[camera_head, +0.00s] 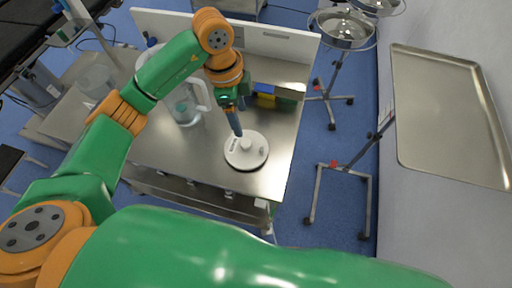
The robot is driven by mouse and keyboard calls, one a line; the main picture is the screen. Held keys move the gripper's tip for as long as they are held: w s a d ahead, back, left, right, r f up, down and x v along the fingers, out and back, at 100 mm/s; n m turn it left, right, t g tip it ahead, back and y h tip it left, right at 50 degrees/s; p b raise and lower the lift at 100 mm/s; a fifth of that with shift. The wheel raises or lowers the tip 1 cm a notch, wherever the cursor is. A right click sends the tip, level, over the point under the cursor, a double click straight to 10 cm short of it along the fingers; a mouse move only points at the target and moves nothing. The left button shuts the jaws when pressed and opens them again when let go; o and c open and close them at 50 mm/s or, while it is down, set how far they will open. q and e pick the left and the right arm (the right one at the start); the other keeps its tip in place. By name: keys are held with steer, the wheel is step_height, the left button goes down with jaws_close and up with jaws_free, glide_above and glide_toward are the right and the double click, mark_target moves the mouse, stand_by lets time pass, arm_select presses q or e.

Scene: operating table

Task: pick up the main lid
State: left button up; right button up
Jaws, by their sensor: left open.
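The main lid (247,158) is a round white disc with a raised knob in its middle and a small post at its right side. It lies flat on the steel table (170,154) near the table's front right. My left gripper (238,132) points down just above the lid's back left part. It is open and holds nothing. From this angle I cannot tell if its fingertips touch the lid. My right gripper is out of view; a green arm of mine crosses the bottom of the picture.
A clear jug (186,106) with a handle stands left of the lid. Blue, yellow and green boxes (276,95) stand behind it by the white back panel (279,42). A steel tray (450,112) on a wheeled stand is at the right. The table's front edge is close to the lid.

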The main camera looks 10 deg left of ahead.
arm_select(q)
steer(key=b, duration=0.4)
glide_above(246, 143)
steer(key=a, duration=0.1)
step_height(246, 143, down, 5)
steer(key=shift+w+r, duration=0.1)
steer(key=shift+r, duration=0.05)
steer(key=shift+f+p, duration=0.25)
steer(key=shift+p, duration=0.2)
steer(key=f, duration=0.2)
steer(key=f+p, duration=0.2)
steer(key=f, duration=0.1)
steer(key=shift+d+f, duration=0.3)
steer(key=shift+d, duration=0.05)
steer(key=shift+f, duration=0.3)
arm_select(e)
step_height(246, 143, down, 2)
arm_select(q)
jaws_close()
